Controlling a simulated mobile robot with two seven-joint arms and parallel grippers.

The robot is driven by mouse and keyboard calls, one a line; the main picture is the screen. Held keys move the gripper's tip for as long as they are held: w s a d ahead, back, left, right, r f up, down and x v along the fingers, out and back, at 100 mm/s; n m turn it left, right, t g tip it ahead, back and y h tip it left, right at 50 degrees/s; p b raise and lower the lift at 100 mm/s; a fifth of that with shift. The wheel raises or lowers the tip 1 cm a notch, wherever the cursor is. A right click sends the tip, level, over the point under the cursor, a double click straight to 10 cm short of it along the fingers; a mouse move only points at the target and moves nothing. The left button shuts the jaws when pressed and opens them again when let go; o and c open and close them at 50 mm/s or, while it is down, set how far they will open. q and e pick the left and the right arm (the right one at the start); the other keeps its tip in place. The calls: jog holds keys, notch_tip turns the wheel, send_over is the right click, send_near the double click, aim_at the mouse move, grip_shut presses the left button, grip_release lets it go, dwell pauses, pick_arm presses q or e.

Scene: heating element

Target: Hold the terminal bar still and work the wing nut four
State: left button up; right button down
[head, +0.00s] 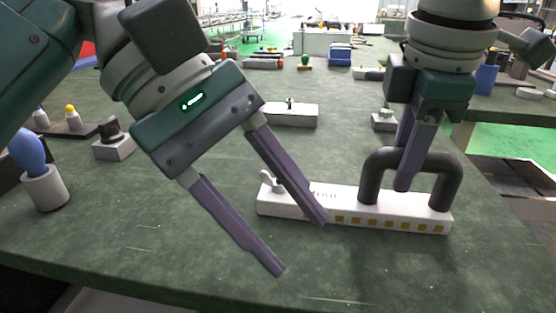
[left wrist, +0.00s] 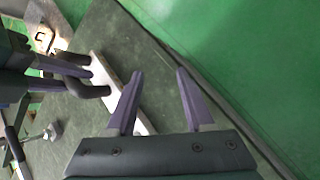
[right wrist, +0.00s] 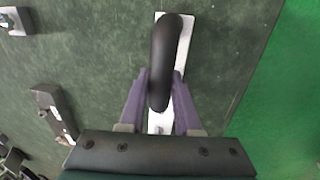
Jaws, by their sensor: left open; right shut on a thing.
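The terminal bar (head: 340,218) is a long white block with small yellow squares along its front, lying on the green table. A thick dark arched handle (head: 449,185) stands on its right part. My right gripper (head: 404,185) is shut on this handle, which also shows between its fingers in the right wrist view (right wrist: 165,55). A small light wing nut (head: 268,180) sits at the bar's left end. My left gripper (head: 304,248) is open and empty, its fingertips in front of the bar's left half. In the left wrist view the white bar (left wrist: 145,128) passes behind the left finger.
A white block (head: 290,114) with a small knob stands behind the bar. A blue bulb-shaped thing in a white cup (head: 46,188) and a grey block with a dark knob (head: 113,148) stand at the left. The front of the table is clear.

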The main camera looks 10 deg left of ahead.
aim_at(272, 190)
pick_arm(q)
jog(key=w+a+r+n+t+y, duration=0.3)
jog(key=w+a+r+n, duration=0.45)
jog(key=w+n, duration=0.45)
jog(key=shift+n, duration=0.6)
jog(key=x, duration=0.3)
jog(key=s+x, duration=0.1)
jog(key=x, duration=0.3)
jog(key=s+x, duration=0.1)
jog(key=x, duration=0.3)
jog(key=shift+d+f, duration=0.25)
jog(key=shift+f, duration=0.05)
grip_shut()
